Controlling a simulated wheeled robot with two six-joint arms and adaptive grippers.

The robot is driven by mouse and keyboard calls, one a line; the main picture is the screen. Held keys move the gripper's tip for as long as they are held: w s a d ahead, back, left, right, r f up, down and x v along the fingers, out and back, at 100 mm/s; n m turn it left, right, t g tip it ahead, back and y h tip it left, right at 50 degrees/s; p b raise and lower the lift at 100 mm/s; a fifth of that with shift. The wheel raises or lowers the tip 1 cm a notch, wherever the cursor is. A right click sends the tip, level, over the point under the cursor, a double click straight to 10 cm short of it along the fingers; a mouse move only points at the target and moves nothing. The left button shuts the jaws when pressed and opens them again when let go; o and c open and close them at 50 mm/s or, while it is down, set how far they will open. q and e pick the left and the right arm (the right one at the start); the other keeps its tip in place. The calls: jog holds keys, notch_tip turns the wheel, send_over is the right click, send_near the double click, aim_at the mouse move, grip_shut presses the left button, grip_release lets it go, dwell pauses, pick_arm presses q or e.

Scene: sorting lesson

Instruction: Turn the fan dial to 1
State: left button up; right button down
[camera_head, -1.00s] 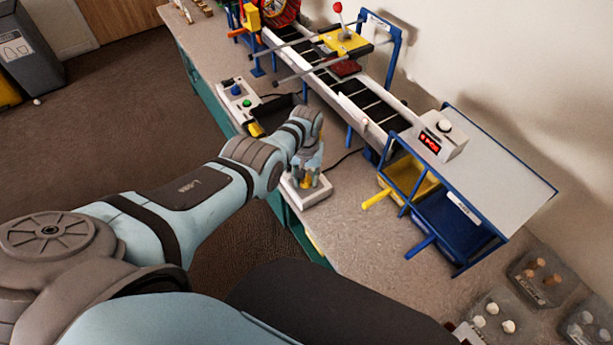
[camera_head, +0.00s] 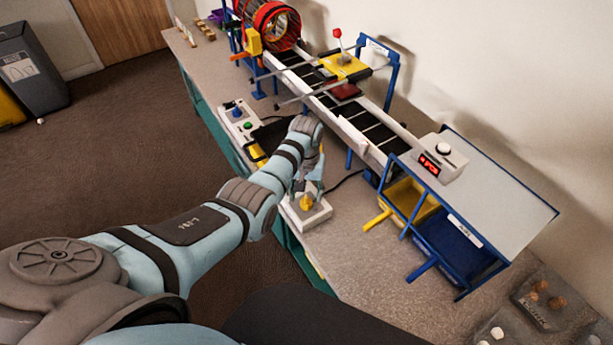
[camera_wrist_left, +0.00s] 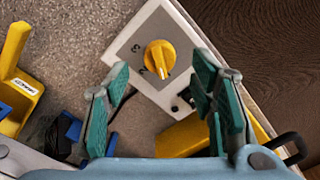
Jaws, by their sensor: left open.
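The fan dial (camera_head: 307,201) is a yellow knob on a white box (camera_head: 318,217) at the near edge of the bench. My right gripper is not in view.
A control box (camera_head: 238,118) with blue and green buttons stands behind the dial. A conveyor (camera_head: 350,115) runs along the wall. A blue rack holds a yellow bin (camera_head: 401,197) and a blue bin (camera_head: 446,246).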

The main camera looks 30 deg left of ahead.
aim_at(306, 199)
pick_arm(q)
notch_tip(306, 199, up, 8)
dwell(0.5)
